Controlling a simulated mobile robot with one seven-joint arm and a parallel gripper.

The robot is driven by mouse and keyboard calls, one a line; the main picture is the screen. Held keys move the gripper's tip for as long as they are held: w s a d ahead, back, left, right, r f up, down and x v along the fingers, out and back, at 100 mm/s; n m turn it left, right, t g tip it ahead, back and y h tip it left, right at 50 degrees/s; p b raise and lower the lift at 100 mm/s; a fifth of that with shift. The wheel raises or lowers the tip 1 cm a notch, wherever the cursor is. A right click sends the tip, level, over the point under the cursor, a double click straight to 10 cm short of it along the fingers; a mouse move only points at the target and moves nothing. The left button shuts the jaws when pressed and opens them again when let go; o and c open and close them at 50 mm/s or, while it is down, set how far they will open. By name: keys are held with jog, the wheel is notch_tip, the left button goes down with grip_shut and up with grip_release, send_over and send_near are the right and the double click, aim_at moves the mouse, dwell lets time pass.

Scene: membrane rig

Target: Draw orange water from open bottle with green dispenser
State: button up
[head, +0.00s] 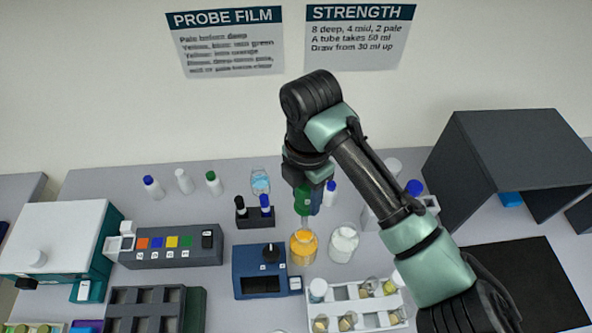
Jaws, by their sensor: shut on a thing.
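My gripper (309,188) points down and is shut on the green dispenser (303,203), which hangs upright below it. The dispenser's pale lower stem (305,222) reaches down to the mouth of the bottle of orange water (303,249). I cannot tell from this angle whether the tip is inside the neck or in front of it, nor whether it touches the liquid. The bottle stands upright on the bench with no cap visible. The arm hides part of the area behind and right of the dispenser.
A bottle of whitish contents (343,244) stands close right of the orange one. A dark blue device with a knob (262,283) is close left. A dispenser stand (257,222) holds black and blue dispensers behind it. A white vial rack (378,317) is in front; a dark hood (503,150) stands right.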

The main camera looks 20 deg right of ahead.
aim_at(305, 226)
jog(key=shift+s+f, duration=0.1)
jog(key=shift+s, duration=0.1)
jog(key=shift+s+f+b, duration=0.15)
jog(key=shift+f+b, duration=0.35)
jog(key=shift+b, duration=0.1)
notch_tip(305, 226, down, 2)
jog(key=shift+f+b, duration=0.2)
jog(key=shift+b, duration=0.75)
jog(key=shift+f+b, duration=1.9)
jog(key=shift+f, duration=0.95)
jog(key=o, duration=0.5)
grip_shut()
jog(key=shift+f, duration=0.25)
